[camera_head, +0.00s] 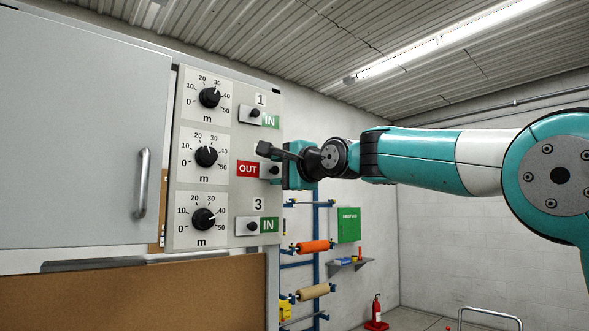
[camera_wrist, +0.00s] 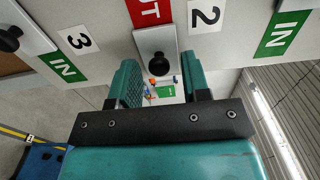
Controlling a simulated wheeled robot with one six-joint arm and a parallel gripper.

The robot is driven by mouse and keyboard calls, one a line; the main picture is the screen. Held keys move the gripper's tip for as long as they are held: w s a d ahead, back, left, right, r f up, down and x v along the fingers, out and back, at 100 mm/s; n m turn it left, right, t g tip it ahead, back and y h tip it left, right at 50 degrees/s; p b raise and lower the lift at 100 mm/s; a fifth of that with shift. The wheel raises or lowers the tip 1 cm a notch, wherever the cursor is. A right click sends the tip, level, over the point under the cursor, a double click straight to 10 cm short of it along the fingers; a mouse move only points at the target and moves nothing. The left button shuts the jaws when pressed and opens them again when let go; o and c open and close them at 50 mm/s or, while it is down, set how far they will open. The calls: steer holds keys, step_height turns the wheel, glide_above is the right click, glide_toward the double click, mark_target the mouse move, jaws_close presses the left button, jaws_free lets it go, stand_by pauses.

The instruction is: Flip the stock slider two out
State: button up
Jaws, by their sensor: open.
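Slider two's plate with its black knob (camera_wrist: 159,66) sits at the right end of its track, and the red OUT label (camera_head: 247,169) shows to its left. The OUT label and the number 2 (camera_wrist: 206,15) also show in the wrist view. My gripper (camera_wrist: 158,75) is open, with one finger on each side of the knob in that view; contact cannot be told. In the head view my gripper (camera_head: 274,161) is at the panel's right edge, hiding the number 2 and part of the slider.
Slider one (camera_head: 254,114) above and slider three (camera_head: 252,227) below both show green IN labels. Three dials (camera_head: 206,157) stand left of the sliders. A grey cabinet door (camera_head: 80,140) with a handle is further left. Free room lies right of the panel.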

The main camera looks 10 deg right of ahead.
steer(key=b+v, duration=0.7)
steer(key=v, duration=1)
steer(key=shift+b, duration=0.35)
steer(key=shift+s, duration=0.1)
steer(key=s+a+f+n+g+h, duration=0.1)
steer(key=s+a+f+n+g, duration=0.15)
steer(key=f, duration=0.65)
steer(key=s+a+f+n+g, duration=0.2)
steer(key=s+f+n+g, duration=0.15)
steer(key=f, duration=0.65)
steer(key=s+a+f+n+g+h, duration=0.1)
steer(key=s+a+f+n+g, duration=0.2)
steer(key=f, duration=0.6)
steer(key=s+d+f+n+g+h, duration=0.2)
steer(key=s+f+n+g, duration=0.5)
steer(key=s+f, duration=0.9)
steer(key=f+n, duration=0.1)
steer(key=n, duration=0.2)
steer(key=shift+s+d+n, duration=0.15)
steer(key=shift+s+n, duration=0.15)
steer(key=shift+s, duration=0.05)
